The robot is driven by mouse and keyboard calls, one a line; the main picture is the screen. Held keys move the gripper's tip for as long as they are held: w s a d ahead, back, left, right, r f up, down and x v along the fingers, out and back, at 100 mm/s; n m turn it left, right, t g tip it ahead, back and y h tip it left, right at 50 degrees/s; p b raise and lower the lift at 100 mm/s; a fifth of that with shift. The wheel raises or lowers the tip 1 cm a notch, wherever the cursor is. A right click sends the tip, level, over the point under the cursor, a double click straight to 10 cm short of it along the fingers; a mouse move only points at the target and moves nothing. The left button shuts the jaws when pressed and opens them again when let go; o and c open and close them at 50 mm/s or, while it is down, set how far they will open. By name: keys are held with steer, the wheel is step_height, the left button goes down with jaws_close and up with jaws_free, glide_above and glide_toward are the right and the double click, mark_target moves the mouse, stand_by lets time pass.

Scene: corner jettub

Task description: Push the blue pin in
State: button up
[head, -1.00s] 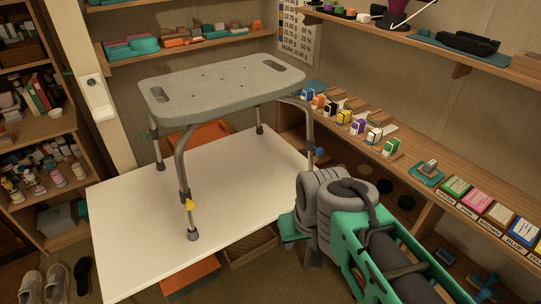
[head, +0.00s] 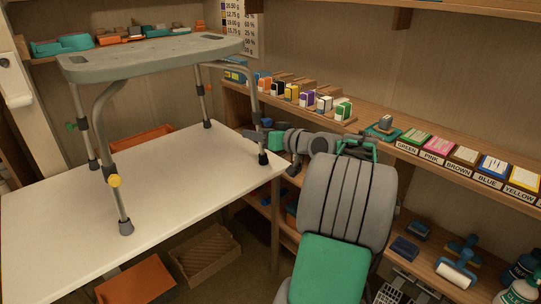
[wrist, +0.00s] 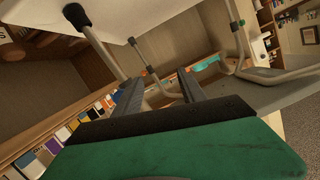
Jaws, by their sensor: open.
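The grey shower stool (head: 150,58) stands on a white table (head: 190,190). Its front right leg (head: 256,108) is the one nearest my gripper (head: 264,140), which is beside its lower part in the head view. The blue pin is not distinguishable now; my gripper covers that part of the leg. In the wrist view my gripper (wrist: 160,86) has its two dark fingers apart. A stool leg with a black foot (wrist: 77,16) slants toward the gap between them. Whether the fingers touch it cannot be told. No pin shows between the fingers.
A yellow pin (head: 114,181), a green pin (head: 71,126) and an orange pin (head: 209,88) are on the other legs. A shelf with small coloured boxes (head: 307,98) and ink pads (head: 450,155) runs close along my arm's right. The tabletop's front is clear.

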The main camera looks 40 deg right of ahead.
mark_target(270, 122)
steer(key=s+d+t+h+b, duration=0.1)
steer(key=s+d+t, duration=0.1)
steer(key=s+d, duration=0.45)
steer(key=shift+m, duration=0.4)
steer(key=w, duration=0.6)
steer(key=w+d, duration=0.1)
steer(key=w, duration=0.2)
steer(key=shift+w+b, duration=0.2)
steer(key=shift+b, duration=0.15)
steer(key=shift+c, duration=0.3)
jaws_close()
